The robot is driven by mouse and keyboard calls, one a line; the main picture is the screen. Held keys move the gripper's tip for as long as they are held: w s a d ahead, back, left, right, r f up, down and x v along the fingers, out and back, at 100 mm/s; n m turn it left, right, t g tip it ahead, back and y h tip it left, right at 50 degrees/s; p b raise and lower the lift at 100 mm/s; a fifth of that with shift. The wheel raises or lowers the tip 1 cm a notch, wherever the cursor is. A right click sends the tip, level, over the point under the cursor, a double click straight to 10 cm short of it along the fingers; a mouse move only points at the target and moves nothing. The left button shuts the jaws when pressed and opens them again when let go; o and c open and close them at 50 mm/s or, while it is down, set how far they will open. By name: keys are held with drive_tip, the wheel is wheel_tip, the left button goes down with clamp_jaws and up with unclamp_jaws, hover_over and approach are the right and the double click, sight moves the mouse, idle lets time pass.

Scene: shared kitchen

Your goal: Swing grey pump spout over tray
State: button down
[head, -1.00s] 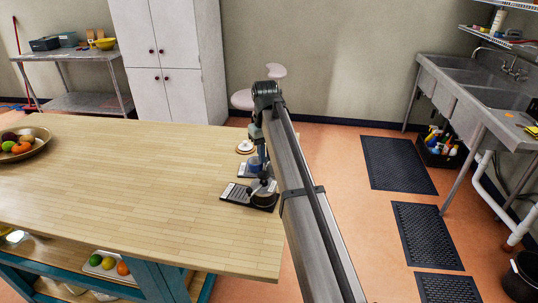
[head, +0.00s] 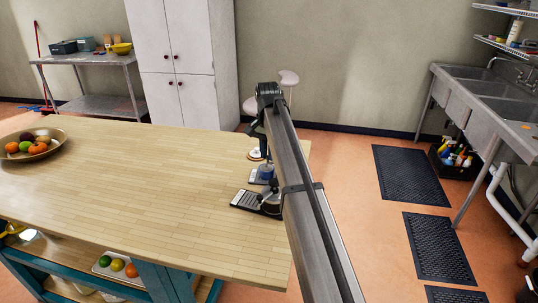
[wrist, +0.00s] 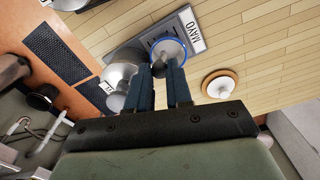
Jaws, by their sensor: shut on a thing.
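My gripper (wrist: 162,68) reaches down at the pumps near the table's right end. In the wrist view its two blue fingers are close together at a pump with a grey top and blue collar (wrist: 168,49), and they are shut on its spout, which they mostly hide. Beside that pump lies a dark tray with a MAYO label (wrist: 183,36). A second silver-grey pump (wrist: 119,77) is just left of the fingers. In the head view, the nearer dark tray (head: 247,200) and its pump show beside my arm. Whether the spout overhangs a tray cannot be seen.
A white-topped pump with a wooden base (wrist: 219,83) stands to the right in the wrist view. The wooden table (head: 130,190) is clear to the left up to a fruit bowl (head: 58,141). Sinks (head: 490,105) and black floor mats (head: 408,175) lie to the right.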

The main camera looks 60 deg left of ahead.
drive_tip(key=shift+w+a+m, duration=0.4)
drive_tip(key=shift+a+m, duration=0.15)
drive_tip(key=shift+m, duration=0.45)
drive_tip(key=c, duration=1)
unclamp_jaws()
drive_tip(key=shift+r, duration=0.1)
wheel_tip(320, 180, up, 14)
drive_tip(key=shift+f, duration=0.2)
